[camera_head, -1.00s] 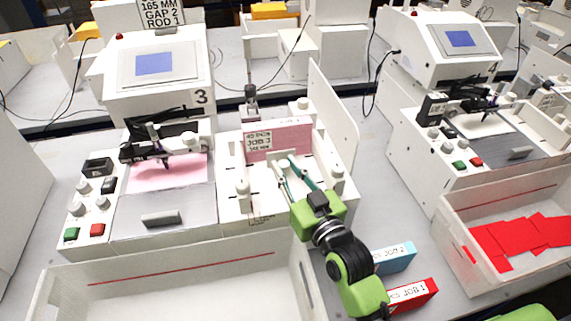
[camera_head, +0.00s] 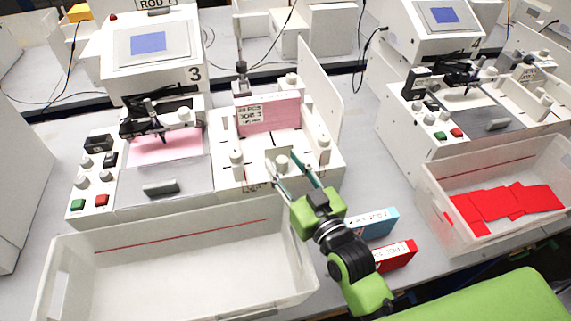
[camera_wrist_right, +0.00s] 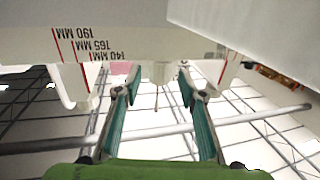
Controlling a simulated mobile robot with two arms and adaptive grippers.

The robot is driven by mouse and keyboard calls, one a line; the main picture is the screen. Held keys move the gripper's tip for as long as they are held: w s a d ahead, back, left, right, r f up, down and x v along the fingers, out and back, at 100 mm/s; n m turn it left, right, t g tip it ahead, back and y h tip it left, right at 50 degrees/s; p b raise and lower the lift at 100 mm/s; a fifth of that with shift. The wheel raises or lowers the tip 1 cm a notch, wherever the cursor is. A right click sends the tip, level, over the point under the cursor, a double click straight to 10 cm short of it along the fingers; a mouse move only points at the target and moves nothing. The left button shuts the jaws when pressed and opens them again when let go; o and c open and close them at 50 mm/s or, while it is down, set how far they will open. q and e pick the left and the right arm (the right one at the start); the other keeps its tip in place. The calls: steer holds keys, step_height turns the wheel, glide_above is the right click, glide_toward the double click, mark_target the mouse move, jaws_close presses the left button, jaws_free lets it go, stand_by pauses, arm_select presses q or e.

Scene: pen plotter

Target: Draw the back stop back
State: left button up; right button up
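The paper feeder (camera_head: 225,178) of plotter 3 is a white bed right of the plotter, with a pink stack (camera_head: 268,116) at its far end behind a JOB 3 card. A small white knob (camera_head: 282,163), which may belong to the back stop, stands near the feeder's front end. My right gripper (camera_head: 285,162) reaches in from the front; its teal fingers are apart, one on each side of the knob. I cannot tell whether they touch it. In the right wrist view, the open fingers (camera_wrist_right: 158,90) flank a pale piece below a scale marked 190, 165 and 140 MM (camera_wrist_right: 85,45). My left gripper is not in view.
White side posts (camera_head: 237,161) and (camera_head: 323,146) flank the knob, and a tall white panel (camera_head: 321,88) stands on the right. An empty white bin (camera_head: 180,265) is in front. Blue (camera_head: 376,223) and red (camera_head: 396,254) labelled boxes lie near my right arm.

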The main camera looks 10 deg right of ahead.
steer(key=shift+s, duration=0.15)
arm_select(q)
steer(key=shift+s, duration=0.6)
arm_select(e)
steer(key=v, duration=1.1)
steer(key=shift+s, duration=0.35)
steer(key=shift+d, duration=0.15)
